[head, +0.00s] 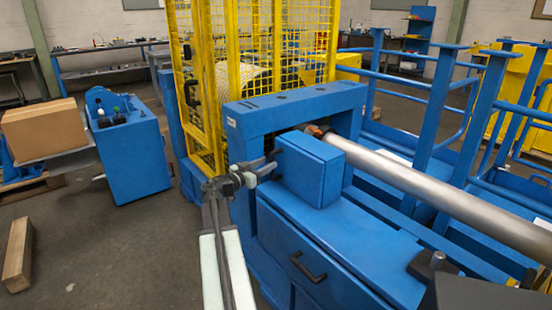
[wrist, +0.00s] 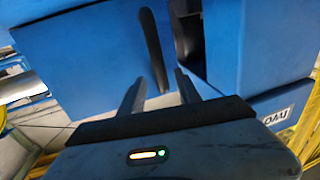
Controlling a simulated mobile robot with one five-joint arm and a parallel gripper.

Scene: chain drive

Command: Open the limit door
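A small blue box (head: 312,168) stands on the blue machine in the head view. In the wrist view a flat blue panel (wrist: 90,55) fills much of the picture and carries a dark upright bar handle (wrist: 152,40). I take this panel to be the limit door; no label on it shows. My gripper (head: 270,168) is at the left side of the small box. In the wrist view my gripper (wrist: 160,77) is open, with one finger on each side of the handle's lower part. Whether the fingers touch it I cannot tell. The panel looks closed.
A lower blue cabinet front (head: 275,240) has a black handle (head: 308,268). A yellow mesh guard (head: 205,80) rises behind my arm. A long metal shaft (head: 440,185) runs to the right. A blue console (head: 130,150) stands left, with clear floor between.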

